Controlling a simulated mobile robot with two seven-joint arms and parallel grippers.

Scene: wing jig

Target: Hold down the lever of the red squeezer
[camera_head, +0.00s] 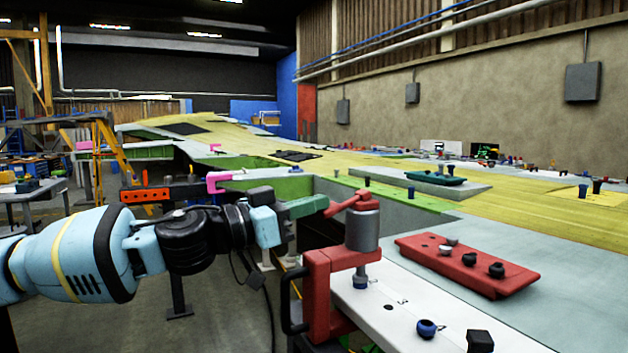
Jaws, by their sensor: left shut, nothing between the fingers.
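The red squeezer (318,290) is a C-shaped red clamp at the edge of the white work surface, with a grey cylinder (362,230) on top. Its red lever (352,201) sits above the cylinder, and one end points left. My left gripper (316,205) comes in from the left, shut and empty. Its fingertips are close to the left end of the lever, at about the same height in the picture. I cannot tell whether they touch it. My right gripper is not in view.
A red tray (468,270) with several dark and light knobs lies right of the squeezer. A blue-and-black round part (427,329) and a black block (480,341) stand on the white surface.

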